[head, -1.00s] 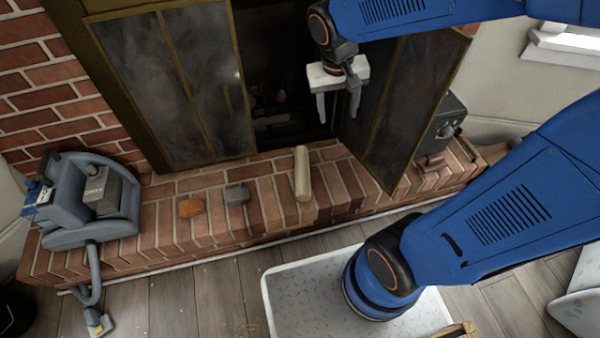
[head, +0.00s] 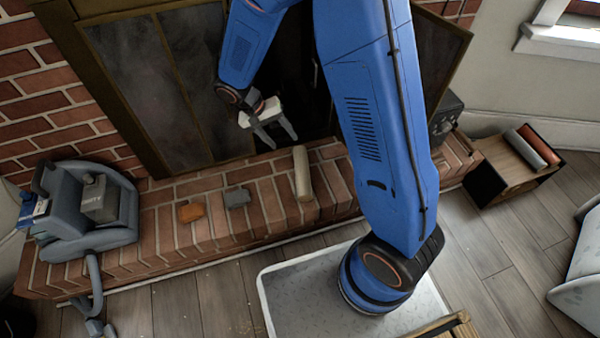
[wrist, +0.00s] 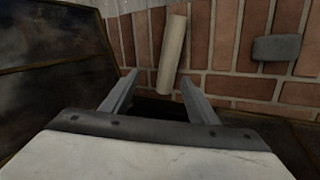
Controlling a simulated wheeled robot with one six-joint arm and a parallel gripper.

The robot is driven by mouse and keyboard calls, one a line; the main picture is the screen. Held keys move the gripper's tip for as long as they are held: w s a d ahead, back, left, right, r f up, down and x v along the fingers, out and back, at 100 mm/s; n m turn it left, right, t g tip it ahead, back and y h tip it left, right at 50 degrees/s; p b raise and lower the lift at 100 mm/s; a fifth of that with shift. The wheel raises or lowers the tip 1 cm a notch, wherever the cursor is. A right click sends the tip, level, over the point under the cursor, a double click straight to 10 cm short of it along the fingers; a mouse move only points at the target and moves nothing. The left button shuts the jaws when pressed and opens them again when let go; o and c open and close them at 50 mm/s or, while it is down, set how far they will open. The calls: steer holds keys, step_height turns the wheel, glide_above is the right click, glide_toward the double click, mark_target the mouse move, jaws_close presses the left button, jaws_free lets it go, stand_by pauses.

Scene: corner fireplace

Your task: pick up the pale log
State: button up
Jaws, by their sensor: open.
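The pale log (head: 302,174) is a short, light cylinder lying on the brick hearth (head: 160,235), in front of the fireplace opening. My gripper (head: 280,142) is open and empty, above the back of the hearth, up and left of the log in the head view. In the wrist view the log (wrist: 172,55) appears just beyond and between the tips of my open fingers (wrist: 160,95), and they do not touch it. The log is in full view in the head view.
An orange block (head: 191,212) and a grey block (head: 237,197) lie left of the log. A grey vacuum-like machine (head: 95,210) stands at the hearth's left end. Framed fireplace doors (head: 150,90) stand close behind my gripper. A wooden box with rolls (head: 515,165) is at right.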

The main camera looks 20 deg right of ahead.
glide_toward(299, 169)
steer(key=shift+h, duration=0.4)
steer(key=x, duration=0.5)
steer(key=shift+a+f, duration=0.2)
steer(key=shift+a, duration=0.1)
steer(key=shift+x, duration=2.55)
steer(key=shift+w+a, duration=0.1)
steer(key=shift+w, duration=0.05)
steer(key=c, duration=1.2)
steer(key=shift+r, duration=0.1)
